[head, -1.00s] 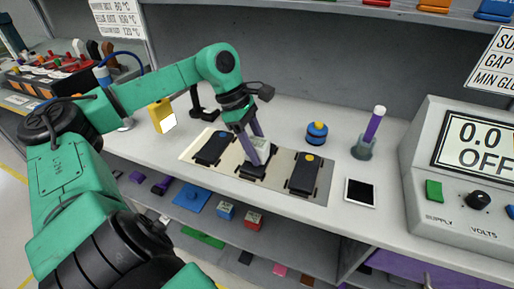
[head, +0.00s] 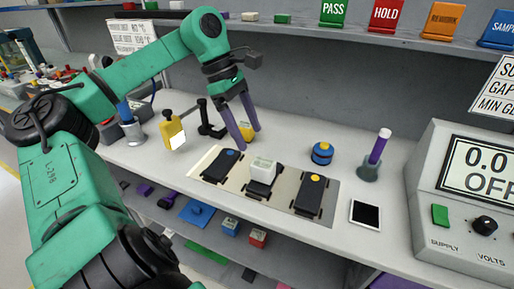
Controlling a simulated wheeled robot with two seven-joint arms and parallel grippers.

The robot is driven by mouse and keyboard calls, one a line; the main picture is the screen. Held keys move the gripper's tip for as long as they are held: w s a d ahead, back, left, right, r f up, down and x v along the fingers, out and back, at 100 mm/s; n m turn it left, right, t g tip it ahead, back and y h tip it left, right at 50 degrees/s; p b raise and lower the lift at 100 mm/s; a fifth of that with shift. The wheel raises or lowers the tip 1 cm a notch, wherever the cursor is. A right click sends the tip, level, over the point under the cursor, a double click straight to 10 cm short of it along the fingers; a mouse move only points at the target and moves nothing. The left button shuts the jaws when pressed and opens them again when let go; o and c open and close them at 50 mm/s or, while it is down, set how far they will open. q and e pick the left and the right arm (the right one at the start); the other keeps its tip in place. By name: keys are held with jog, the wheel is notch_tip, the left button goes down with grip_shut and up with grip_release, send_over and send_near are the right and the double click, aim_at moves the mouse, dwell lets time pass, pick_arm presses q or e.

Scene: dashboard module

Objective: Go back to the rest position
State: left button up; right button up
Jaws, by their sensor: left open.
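My left gripper (head: 246,138) is open and empty, with its two purple fingers pointing down above the back of the pale mat (head: 207,160). Several dark modules lie on the mat. The left one (head: 221,166) has a blue knob, and the right one (head: 310,196) has a yellow knob. The middle module (head: 257,188) carries a white block (head: 263,170). The fingers are apart from the block. A yellow thing (head: 247,131) shows partly behind the fingers. My right gripper is not in view.
A blue round part (head: 322,153), a holder with a purple stick (head: 378,152) and a black-screened tablet (head: 365,214) stand to the right. A power supply (head: 462,190) fills the right edge. A yellow device (head: 173,133) stands left. A shelf with coloured signs (head: 385,16) runs above.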

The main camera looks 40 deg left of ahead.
pick_arm(q)
jog(key=shift+a+r, duration=0.2)
jog(key=shift+r, duration=0.25)
